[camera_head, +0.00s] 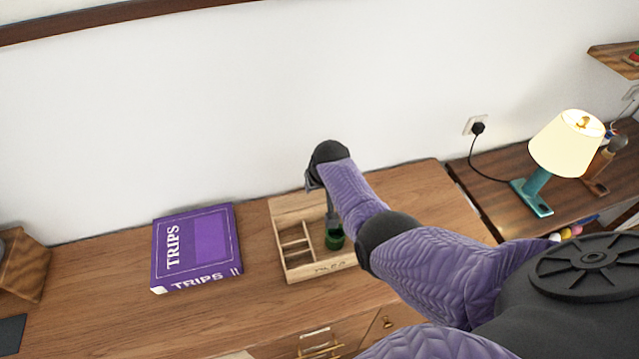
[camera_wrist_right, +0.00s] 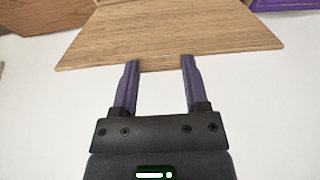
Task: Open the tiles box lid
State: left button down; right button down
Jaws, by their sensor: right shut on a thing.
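In the right wrist view the lid (camera_wrist_right: 170,38) is a plain wooden panel. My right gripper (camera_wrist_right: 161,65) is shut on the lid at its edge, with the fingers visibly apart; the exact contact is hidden. My left gripper is not in view.
A purple TRIPS book (camera_head: 196,247) lies left of the box. A lit lamp (camera_head: 566,145) stands on a darker table at the right. The white wall (camera_head: 170,110) rises close behind the box. Cabinet top between book and box is free.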

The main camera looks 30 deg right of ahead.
dwell(0.3)
jog(key=shift+c, duration=0.4)
grip_release()
jog(key=p+v, duration=0.5)
jog(key=v, duration=0.5)
jog(key=shift+s, duration=0.1)
